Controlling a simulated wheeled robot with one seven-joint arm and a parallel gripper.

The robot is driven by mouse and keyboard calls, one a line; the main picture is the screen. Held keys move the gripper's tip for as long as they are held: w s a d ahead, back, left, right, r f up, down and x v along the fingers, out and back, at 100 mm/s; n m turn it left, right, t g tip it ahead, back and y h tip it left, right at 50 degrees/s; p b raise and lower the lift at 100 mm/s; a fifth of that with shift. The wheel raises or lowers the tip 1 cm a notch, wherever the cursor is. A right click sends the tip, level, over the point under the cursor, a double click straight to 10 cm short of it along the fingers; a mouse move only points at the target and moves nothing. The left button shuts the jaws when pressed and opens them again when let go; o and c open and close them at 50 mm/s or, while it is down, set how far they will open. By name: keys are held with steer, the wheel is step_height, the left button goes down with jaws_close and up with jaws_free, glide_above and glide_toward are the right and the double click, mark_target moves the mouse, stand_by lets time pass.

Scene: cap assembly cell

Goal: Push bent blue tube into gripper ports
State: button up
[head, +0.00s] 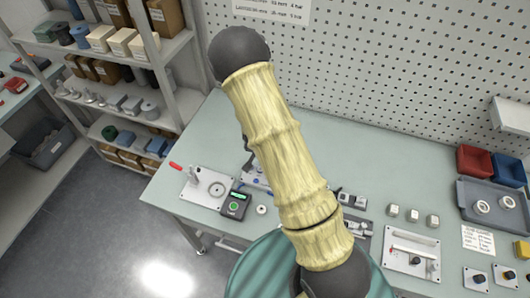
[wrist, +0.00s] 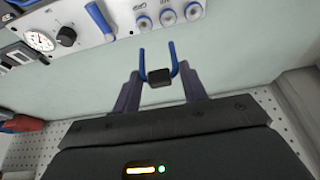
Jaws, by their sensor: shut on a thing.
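The bent blue tube (wrist: 174,62) is in the wrist view, held in my gripper (wrist: 160,80). Its two blue legs stick out forward, with a small dark block between them at the fingers. The gripper ports (wrist: 167,17) are a row of round ringed fittings on a pale panel (wrist: 118,18) at the top of the wrist view. The tube's ends are apart from the ports, with bare bench between them in the picture. In the head view my arm hides my gripper and the held tube; only part of the panel (head: 254,180) shows beside the arm.
A gauge (wrist: 40,40), a black knob (wrist: 66,37) and a blue part (wrist: 98,20) are on the panel, left of the ports. In the head view, a timer box (head: 235,205) and a toggle-clamp plate (head: 205,188) stand on the bench (head: 160,195). Several small fixtures lie to the right.

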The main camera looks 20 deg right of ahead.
steer(key=shift+w+a+f+b, duration=0.1)
steer(key=shift+f+b, duration=0.8)
steer(key=shift+f, duration=0.4)
steer(key=shift+w+a+f+b, duration=0.1)
steer(key=shift+f+b, duration=0.75)
steer(key=shift+f, duration=0.4)
steer(key=shift+s+f+b, duration=0.1)
steer(key=shift+f+b, duration=0.7)
steer(key=shift+f, duration=0.1)
steer(key=o, duration=1)
steer(key=shift+o, duration=0.2)
steer(key=shift+r, duration=0.1)
steer(key=v, duration=1.7)
steer(key=shift+r+p, duration=0.2)
steer(key=shift+p, duration=0.25)
